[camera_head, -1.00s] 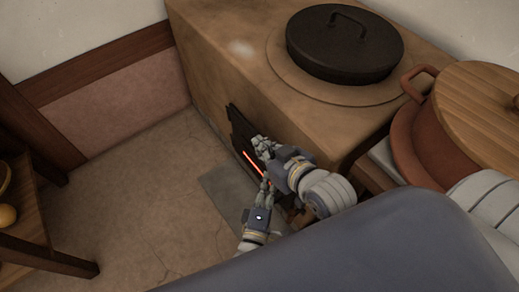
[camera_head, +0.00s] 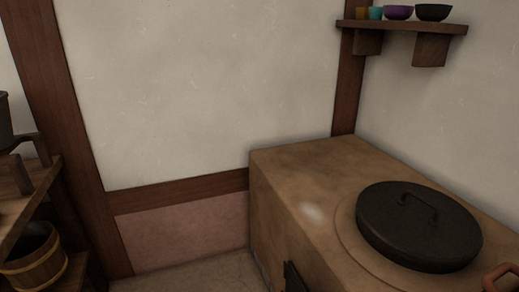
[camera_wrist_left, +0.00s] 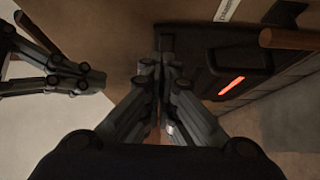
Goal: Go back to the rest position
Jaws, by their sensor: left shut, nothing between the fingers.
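My left gripper (camera_wrist_left: 163,95) is in the left wrist view, its fingers together with nothing between them. It is close to a dark stove door (camera_wrist_left: 205,62), which has a glowing red slot. I cannot tell whether the fingertips touch the door. My right gripper (camera_wrist_left: 92,80) reaches in from the left of that view; whether its fingers are closed is unclear. In the head view neither gripper shows, and only a dark edge of the door (camera_head: 292,278) is visible low on the stove's front.
The clay stove (camera_head: 300,165) stands at the right with a black lidded pot (camera_head: 418,232) on top. A wall shelf (camera_head: 400,27) holds several small bowls. A wooden rack (camera_head: 35,195) with a bucket (camera_head: 35,262) is at the left. Some floor (camera_head: 200,275) between them is clear.

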